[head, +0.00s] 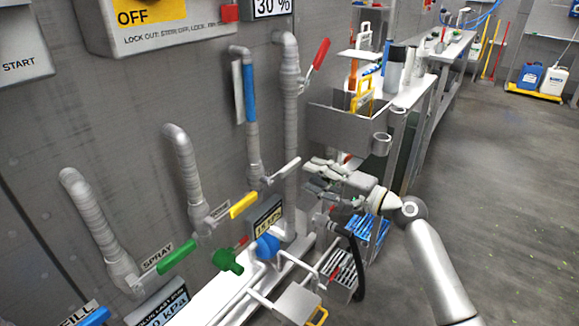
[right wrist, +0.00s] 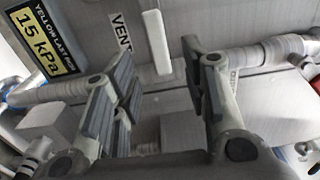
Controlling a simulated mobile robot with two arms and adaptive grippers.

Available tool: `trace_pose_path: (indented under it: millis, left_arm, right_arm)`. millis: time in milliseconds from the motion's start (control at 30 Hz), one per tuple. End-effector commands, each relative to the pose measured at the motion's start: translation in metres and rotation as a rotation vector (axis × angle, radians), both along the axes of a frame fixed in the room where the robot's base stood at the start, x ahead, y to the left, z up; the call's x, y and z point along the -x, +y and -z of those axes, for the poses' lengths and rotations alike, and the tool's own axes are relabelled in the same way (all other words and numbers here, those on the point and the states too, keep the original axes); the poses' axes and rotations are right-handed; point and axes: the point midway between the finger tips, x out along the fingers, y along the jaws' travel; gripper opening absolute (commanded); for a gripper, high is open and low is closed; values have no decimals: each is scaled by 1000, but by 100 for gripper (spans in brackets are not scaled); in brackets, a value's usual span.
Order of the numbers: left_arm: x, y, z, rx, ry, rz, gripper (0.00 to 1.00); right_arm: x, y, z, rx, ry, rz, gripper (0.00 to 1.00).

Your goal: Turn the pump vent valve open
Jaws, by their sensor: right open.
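The vent valve has a pale grey lever (head: 287,172) on a grey pipe fitting low on the wall, in the middle of the head view. In the right wrist view the lever (right wrist: 155,42) stands nearly upright beside a VENT label (right wrist: 120,34). My right gripper (head: 311,178) is open, just right of the lever's end. In the right wrist view the open right gripper (right wrist: 158,82) has the lever's lower end showing in the gap between its fingers, apart from both pads. I cannot tell how deep the lever lies. My left gripper is not in view.
A yellow lever (head: 243,205), a green lever (head: 177,257) and a red lever (head: 320,54) sit on neighbouring pipes. A 15 kPa display (right wrist: 45,40) is close by the label. Floor at right is clear.

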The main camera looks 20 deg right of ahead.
Motion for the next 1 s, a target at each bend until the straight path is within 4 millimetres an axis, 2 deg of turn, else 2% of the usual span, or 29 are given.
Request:
trace_pose_path:
  millis: [200, 400, 800, 1000]
  left_arm:
    - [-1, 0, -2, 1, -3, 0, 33]
    - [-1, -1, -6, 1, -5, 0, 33]
    - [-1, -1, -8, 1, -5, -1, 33]
    - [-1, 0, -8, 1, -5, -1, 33]
  right_arm:
    - [-34, 26, 0, -3, 0, 0, 41]
    - [-53, 41, 1, -2, 1, 2, 41]
    - [-60, 46, 1, 1, 2, 2, 41]
    - [-59, 46, 1, 1, 1, 2, 17]
